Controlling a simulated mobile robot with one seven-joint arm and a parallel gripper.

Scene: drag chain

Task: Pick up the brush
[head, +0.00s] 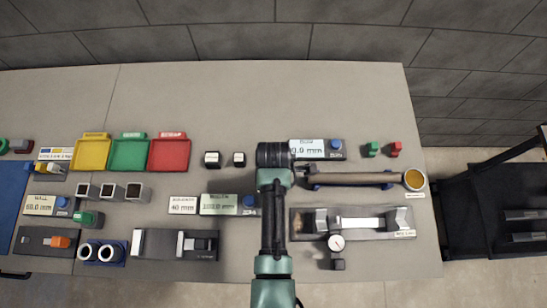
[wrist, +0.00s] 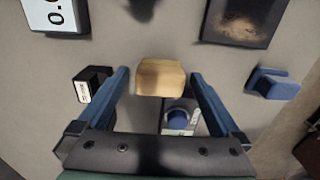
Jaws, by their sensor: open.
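In the wrist view my gripper (wrist: 159,75) is open, its two blue fingers apart. A tan, wood-like block (wrist: 160,78) shows between the fingertips, with a gap to each finger. It may be the brush, but I see no bristles and cannot tell for sure. In the head view my arm reaches forward over the middle of the table, and its dark end hides my gripper and what is under it. I cannot pick out a brush there.
A grey piece with a blue knob (wrist: 178,118) lies just below the tan block. A black labelled block (wrist: 91,84) is left and a blue block (wrist: 273,83) right. The table (head: 250,85) is clear at the back; a long brown rod (head: 355,179) lies right of my arm.

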